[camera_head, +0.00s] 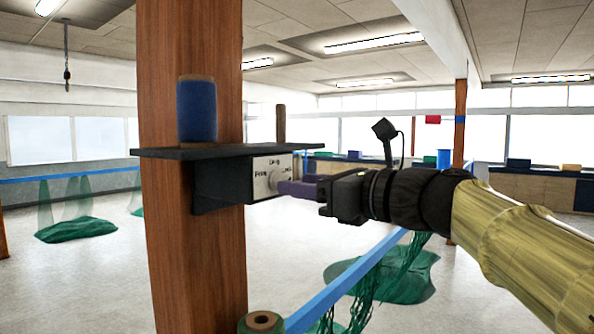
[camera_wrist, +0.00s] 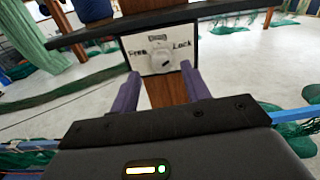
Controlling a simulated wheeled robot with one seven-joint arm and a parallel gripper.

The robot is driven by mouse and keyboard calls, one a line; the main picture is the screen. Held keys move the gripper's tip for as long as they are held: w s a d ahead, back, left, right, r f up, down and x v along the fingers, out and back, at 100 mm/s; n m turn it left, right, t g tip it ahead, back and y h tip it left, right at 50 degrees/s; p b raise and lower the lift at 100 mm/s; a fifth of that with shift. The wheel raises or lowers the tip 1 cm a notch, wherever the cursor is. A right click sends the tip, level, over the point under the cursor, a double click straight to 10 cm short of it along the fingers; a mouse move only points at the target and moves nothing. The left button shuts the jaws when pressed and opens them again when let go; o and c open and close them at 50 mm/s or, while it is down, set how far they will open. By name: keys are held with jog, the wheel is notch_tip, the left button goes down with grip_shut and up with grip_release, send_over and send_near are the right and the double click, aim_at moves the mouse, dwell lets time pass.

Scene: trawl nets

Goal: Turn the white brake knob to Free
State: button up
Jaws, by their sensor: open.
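The white brake knob (camera_wrist: 163,60) sits on a white panel (camera_wrist: 140,47) marked Free at left and Lock at right. Small lettering above the knob is too blurred to read for certain. The knob's setting is hard to make out. In the head view the panel (camera_head: 262,178) is on the end of a dark box under a shelf on the wooden post. My gripper (camera_wrist: 158,80) has its two purple fingers apart, one on each side below the knob. In the head view my gripper (camera_head: 284,187) reaches in from the right, and its fingers overlap the knob. Contact cannot be told.
A dark shelf (camera_head: 190,153) juts out just above the panel, bearing a blue spool (camera_head: 197,108) and a brown peg (camera_head: 279,124). The wooden post (camera_head: 190,250) stands behind. A blue rail (camera_head: 345,280) with green netting runs below my arm.

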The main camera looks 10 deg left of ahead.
aim_at(276, 176)
jog(key=p+x, duration=0.1)
jog(key=x, duration=0.2)
jog(key=shift+w+a, duration=0.1)
jog(key=c, duration=1)
jog(key=shift+o, duration=0.2)
